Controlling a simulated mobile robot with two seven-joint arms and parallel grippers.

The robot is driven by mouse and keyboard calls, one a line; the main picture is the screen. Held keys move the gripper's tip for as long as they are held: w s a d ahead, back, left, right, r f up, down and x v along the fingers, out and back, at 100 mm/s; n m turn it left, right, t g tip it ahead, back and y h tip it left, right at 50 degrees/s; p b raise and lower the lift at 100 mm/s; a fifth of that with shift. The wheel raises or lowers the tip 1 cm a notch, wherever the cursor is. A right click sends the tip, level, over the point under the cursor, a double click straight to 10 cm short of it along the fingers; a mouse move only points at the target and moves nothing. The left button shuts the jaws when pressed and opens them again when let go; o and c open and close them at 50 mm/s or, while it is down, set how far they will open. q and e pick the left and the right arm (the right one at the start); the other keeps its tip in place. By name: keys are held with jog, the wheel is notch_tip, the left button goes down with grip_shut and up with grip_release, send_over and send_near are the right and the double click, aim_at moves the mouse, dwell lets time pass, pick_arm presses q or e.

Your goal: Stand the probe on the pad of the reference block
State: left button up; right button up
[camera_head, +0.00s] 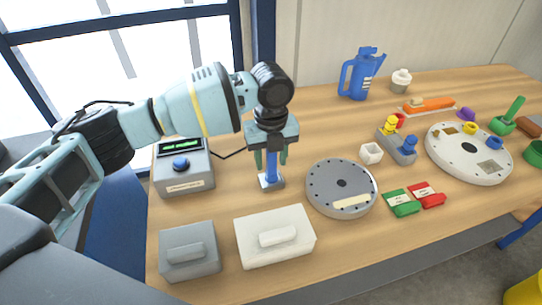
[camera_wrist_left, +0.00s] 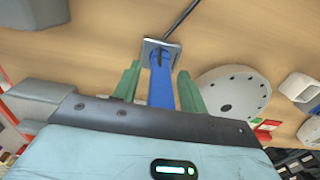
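The blue probe (camera_head: 271,168) stands upright in a small pale square holder (camera_head: 268,183) on the table. My left gripper (camera_head: 270,162) points down over it, with one green finger on each side of the probe. In the left wrist view the probe (camera_wrist_left: 161,82) shows between the two fingers (camera_wrist_left: 158,82), with a gap on both sides, so the gripper is open. A round grey disc (camera_head: 325,187), which looks like the reference block, lies to the right, with a dark centre spot, small rim holes and a cream label. My right gripper is not in view.
A grey meter box (camera_head: 184,174) with a green display and black cable stands left of the probe. A grey lidded box (camera_head: 190,262) and a white one (camera_head: 276,248) lie in front.

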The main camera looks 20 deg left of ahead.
pick_arm(q)
notch_tip(320, 180, up, 12)
jog(key=shift+r, duration=0.2)
dwell(0.6)
jog(key=shift+f, duration=0.1)
dwell(0.3)
